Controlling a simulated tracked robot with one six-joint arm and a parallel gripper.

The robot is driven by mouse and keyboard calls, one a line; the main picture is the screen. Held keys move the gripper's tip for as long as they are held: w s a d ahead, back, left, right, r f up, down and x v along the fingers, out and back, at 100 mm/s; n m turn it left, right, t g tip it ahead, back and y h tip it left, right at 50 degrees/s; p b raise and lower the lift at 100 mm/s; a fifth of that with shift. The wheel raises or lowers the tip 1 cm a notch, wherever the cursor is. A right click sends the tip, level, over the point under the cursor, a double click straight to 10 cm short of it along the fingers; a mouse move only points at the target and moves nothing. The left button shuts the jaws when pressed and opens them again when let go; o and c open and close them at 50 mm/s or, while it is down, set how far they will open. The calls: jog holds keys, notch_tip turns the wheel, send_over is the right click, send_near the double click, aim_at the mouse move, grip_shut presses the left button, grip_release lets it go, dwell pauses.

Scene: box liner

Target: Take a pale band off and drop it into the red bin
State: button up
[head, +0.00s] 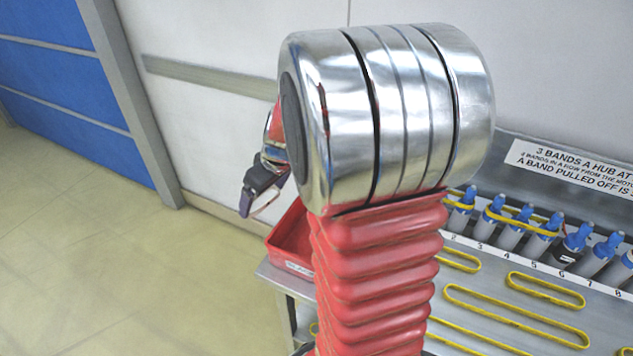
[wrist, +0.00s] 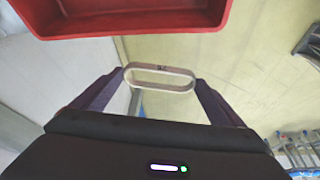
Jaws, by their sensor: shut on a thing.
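A pale, off-white band (wrist: 145,67) with a small dark mark sits between my fingertips in the wrist view. My gripper (wrist: 160,78) is shut on it, and the band hangs clear of any surface as an oval loop. The red bin (wrist: 125,22) is at the top of the wrist view, apart from the band. In the head view my gripper (head: 262,190) is left of my arm, above and left of the red bin (head: 288,262). My arm hides part of the bin, and the band is only a thin line there.
A grey bench (head: 510,327) stands at the right with a numbered row of blue-topped posts (head: 508,232). Several yellow bands (head: 545,290) lie on it or loop around posts. A printed sign (head: 570,165) is behind. Floor at the left is clear.

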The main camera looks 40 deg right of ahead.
jog(key=s+d+r+n+y, duration=0.1)
jog(key=s+d+r+n, duration=0.1)
jog(key=s+d+r, duration=0.3)
jog(key=s+d, duration=0.4)
jog(key=d, duration=0.1)
jog(key=shift+s, duration=0.35)
jog(key=shift+f, duration=0.2)
jog(key=shift+f, duration=6.4)
jog(key=o, duration=0.7)
jog(key=shift+a, duration=0.1)
jog(key=shift+o, duration=0.2)
jog(key=shift+r, duration=0.2)
